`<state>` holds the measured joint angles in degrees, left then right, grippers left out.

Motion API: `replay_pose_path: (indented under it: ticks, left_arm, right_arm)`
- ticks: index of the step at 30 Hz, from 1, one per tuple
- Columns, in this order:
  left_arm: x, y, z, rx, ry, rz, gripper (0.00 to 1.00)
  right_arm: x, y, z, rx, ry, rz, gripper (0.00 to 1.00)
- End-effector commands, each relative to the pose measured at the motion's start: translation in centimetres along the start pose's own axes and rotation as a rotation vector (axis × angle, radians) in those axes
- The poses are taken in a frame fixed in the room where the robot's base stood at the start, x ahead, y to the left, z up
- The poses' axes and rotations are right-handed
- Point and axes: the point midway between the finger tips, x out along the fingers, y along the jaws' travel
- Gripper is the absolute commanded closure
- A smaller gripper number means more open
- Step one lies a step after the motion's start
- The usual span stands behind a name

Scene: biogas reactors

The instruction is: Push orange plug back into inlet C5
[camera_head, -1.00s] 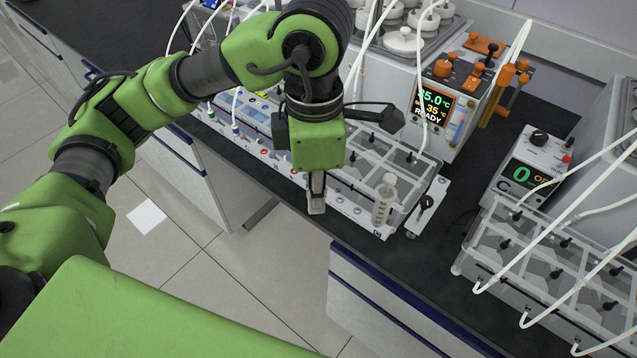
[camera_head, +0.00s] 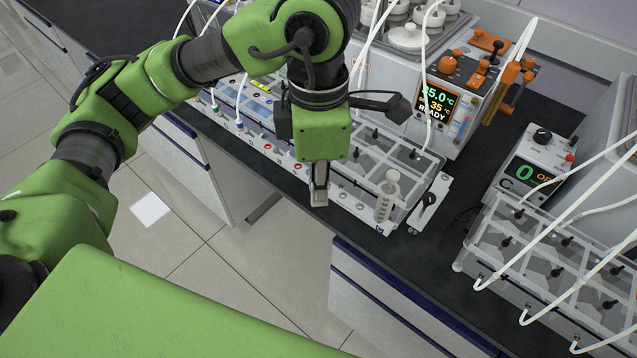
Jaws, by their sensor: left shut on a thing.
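My left gripper (camera_head: 319,196) points down in front of the clear rack on the bench. Its fingers are shut together just off the rack's front strip; whatever is between them is too small to make out. No orange plug shows clearly, and the gripper hides part of the front strip. The front strip (camera_head: 350,206) carries a row of small round ports, some with coloured rings. I cannot read which port is C5. My right gripper is not in view.
A syringe (camera_head: 387,195) stands at the rack's front right corner, close to my gripper. A heater unit (camera_head: 455,100) with a lit display stands behind. A second clear rack (camera_head: 540,270) with white tubes is at right. Open floor lies in front of the bench.

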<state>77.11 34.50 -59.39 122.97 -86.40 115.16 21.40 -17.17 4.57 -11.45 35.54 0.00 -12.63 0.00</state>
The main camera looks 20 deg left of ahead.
Motion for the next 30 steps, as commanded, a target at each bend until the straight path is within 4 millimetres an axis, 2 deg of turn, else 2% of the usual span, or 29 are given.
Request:
replay_pose_path:
  ticks: [30]
  left_arm:
    - [-2.4,0.0,0.0,0.000,-0.001,0.002,1.00]
  right_arm:
    - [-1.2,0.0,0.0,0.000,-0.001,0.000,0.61]
